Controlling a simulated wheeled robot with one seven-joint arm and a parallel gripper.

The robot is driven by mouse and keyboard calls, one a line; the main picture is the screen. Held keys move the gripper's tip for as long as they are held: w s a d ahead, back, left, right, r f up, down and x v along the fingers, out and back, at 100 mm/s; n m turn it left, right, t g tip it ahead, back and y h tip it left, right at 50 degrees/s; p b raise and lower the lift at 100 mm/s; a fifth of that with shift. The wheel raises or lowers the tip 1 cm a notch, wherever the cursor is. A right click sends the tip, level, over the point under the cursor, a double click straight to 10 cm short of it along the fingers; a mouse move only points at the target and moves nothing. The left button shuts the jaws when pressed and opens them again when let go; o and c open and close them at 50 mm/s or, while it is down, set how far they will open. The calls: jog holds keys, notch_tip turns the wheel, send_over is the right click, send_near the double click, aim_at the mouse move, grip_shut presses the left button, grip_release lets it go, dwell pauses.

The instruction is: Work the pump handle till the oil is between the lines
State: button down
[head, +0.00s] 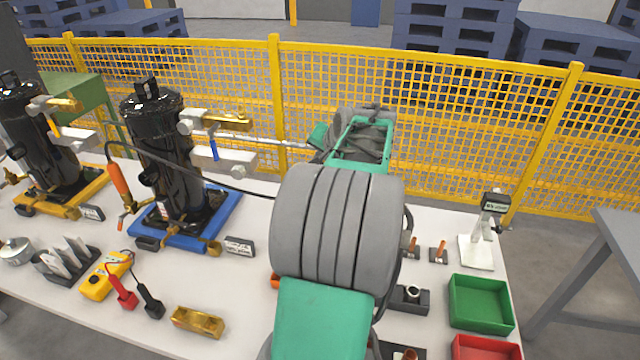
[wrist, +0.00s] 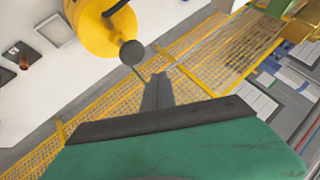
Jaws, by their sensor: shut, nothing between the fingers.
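I cannot tell whether this rod is the pump handle. In the wrist view my gripper (wrist: 158,92) is shut and empty. A dark round knob (wrist: 132,53) on a yellow body (wrist: 95,28) is just beyond the fingertips, seemingly apart from them. No oil level or lines can be made out.
My arm covers the table's middle right. A yellow meter (head: 105,275) with red and black clamps, a brass block (head: 198,321), a green bin (head: 481,303) and a red bin (head: 487,347) lie on the table. A yellow mesh fence (head: 460,125) stands behind.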

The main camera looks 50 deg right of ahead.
jog(key=shift+f+b, duration=0.9)
jog(key=shift+f, duration=1)
dwell(0.4)
jog(key=shift+f, duration=0.45)
jog(key=shift+a+f+b, duration=0.1)
jog(key=shift+f+b, duration=1.75)
jog(key=shift+f, duration=0.5)
dwell(1.0)
dwell(0.5)
jog(key=shift+r+p, duration=1.7)
jog(key=shift+r, duration=0.7)
jog(key=shift+r+p, duration=1.8)
jog(key=shift+r, duration=0.75)
